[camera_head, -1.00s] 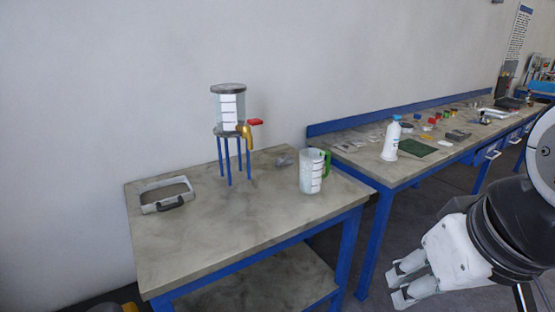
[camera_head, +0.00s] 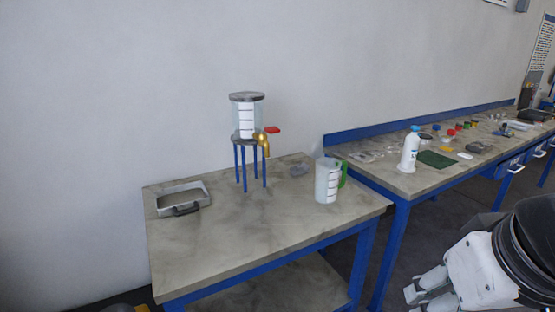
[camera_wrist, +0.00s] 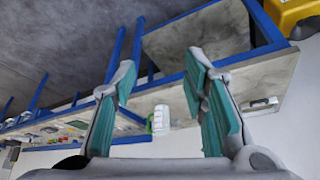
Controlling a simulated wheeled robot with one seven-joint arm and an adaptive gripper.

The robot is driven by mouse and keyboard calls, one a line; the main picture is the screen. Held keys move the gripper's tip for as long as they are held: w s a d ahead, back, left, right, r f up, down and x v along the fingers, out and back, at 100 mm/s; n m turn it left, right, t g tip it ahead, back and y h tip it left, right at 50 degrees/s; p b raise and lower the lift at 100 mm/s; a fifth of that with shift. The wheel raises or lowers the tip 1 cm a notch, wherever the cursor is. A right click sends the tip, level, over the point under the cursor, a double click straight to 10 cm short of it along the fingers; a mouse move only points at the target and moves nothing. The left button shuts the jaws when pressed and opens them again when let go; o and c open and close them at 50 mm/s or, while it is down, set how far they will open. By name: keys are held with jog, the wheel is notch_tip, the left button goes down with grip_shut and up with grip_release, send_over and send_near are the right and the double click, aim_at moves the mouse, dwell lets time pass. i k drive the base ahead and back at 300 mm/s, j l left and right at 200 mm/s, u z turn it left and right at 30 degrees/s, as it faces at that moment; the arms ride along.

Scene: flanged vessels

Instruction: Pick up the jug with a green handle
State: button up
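The jug (camera_head: 327,181) is clear with dark graduation marks and a green handle (camera_head: 343,174) on its right side. It stands upright on the near table, close to its right edge. In the wrist view the jug (camera_wrist: 160,119) appears small and upside down, between my fingers but well beyond them. My gripper (camera_head: 425,297) is at the lower right of the head view, right of the table and apart from the jug. In the wrist view its two teal-padded fingers (camera_wrist: 165,85) are spread wide with nothing between them.
A dispenser (camera_head: 248,118) with a brass tap stands on a blue-legged stand left of the jug. A grey tray (camera_head: 163,200) lies at the table's left. A white bottle (camera_head: 410,150) and small items are on the long bench (camera_head: 395,178). The table's front middle is clear.

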aim_at(327, 170)
jog(key=i+l+u, duration=0.1)
jog(key=l, duration=0.25)
jog(key=i+l+u, duration=0.25)
jog(key=i+l, duration=0.15)
jog(key=l, duration=0.3)
